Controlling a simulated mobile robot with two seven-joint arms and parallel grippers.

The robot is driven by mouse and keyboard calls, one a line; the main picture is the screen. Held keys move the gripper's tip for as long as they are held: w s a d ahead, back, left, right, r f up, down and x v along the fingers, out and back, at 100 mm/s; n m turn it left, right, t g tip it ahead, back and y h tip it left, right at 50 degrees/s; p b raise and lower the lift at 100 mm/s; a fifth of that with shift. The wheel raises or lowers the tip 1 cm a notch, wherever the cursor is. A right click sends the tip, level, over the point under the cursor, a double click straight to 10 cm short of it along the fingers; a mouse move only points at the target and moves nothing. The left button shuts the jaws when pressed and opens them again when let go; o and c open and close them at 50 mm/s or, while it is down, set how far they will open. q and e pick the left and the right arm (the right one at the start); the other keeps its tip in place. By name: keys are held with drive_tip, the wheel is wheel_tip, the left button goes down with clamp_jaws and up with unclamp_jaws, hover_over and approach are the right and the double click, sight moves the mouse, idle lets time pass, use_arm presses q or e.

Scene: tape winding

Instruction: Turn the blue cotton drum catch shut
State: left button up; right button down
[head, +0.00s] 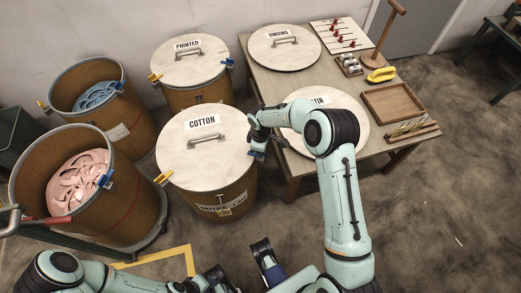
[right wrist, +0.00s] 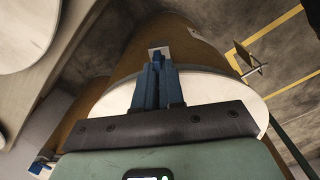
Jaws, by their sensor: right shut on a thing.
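The cotton drum (head: 205,200) stands in the middle of the head view, a brown drum under a pale round lid (head: 185,155) labelled COTTON. The lid has a grey handle. A yellow catch (head: 163,177) is at its left rim. My right gripper (head: 258,150) is at the right rim, shut on the blue catch, which is mostly hidden by the fingers. In the right wrist view my blue fingers (right wrist: 158,85) are close together against the drum side (right wrist: 140,45), by the lid edge (right wrist: 215,92).
Two open drums stand at left, one with pink pieces (head: 78,180), one with blue material (head: 95,95). The PRINTED drum (head: 190,62) is behind. A wooden table (head: 330,75) at right holds loose lids, a tray (head: 392,102) and a yellow object (head: 381,75). Floor at right is clear.

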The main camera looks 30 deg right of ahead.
drive_tip(key=c, duration=1.2)
unclamp_jaws()
drive_tip(key=shift+c, duration=0.2)
